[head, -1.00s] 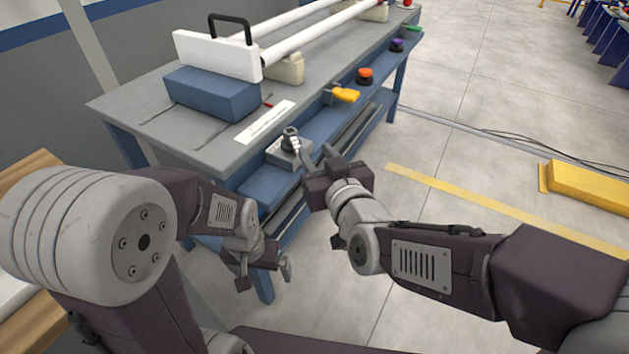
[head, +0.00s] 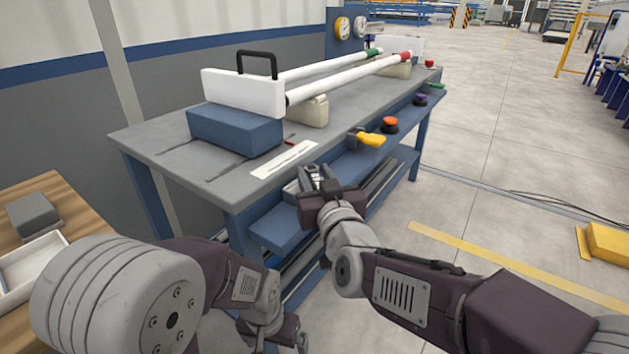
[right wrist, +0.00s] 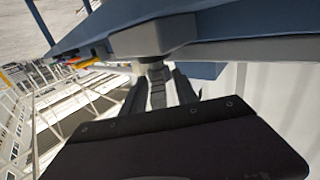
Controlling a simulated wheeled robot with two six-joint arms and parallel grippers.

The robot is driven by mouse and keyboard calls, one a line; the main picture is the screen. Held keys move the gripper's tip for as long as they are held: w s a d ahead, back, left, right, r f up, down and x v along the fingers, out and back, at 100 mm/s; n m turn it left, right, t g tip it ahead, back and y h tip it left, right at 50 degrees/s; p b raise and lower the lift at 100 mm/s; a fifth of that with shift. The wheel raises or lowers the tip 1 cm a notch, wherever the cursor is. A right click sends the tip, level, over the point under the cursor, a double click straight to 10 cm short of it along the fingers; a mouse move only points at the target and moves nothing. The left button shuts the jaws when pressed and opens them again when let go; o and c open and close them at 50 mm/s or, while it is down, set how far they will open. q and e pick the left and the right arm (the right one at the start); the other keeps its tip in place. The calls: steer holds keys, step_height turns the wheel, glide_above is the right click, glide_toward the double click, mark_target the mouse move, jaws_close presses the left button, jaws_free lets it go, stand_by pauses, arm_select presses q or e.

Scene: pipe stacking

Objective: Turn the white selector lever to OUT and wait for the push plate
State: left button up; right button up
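The selector is a grey unit (head: 292,186) on the bench's front blue ledge, mostly hidden behind my right gripper. My right gripper (head: 322,178) is at it in the head view. In the right wrist view, a grey lever stem (right wrist: 157,82) under a round base stands between my right gripper's dark fingers (right wrist: 160,90), which are spread on either side; contact is unclear. No OUT mark is readable. A white plate with a black handle (head: 243,92) stands at the near pipe ends above a blue block. My left gripper (head: 273,334) is low in front of the bench, fingers apart, empty.
Two white pipes (head: 345,77) lie along the grey bench (head: 165,137) on cream supports. A yellow lever (head: 371,140), an orange button (head: 390,123) and a purple button (head: 421,99) line the front ledge. A wooden table (head: 68,213) is at left.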

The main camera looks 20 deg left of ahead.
steer(key=shift+w+a, duration=0.1)
steer(key=shift+w, duration=0.1)
jaws_close()
stand_by(1.3)
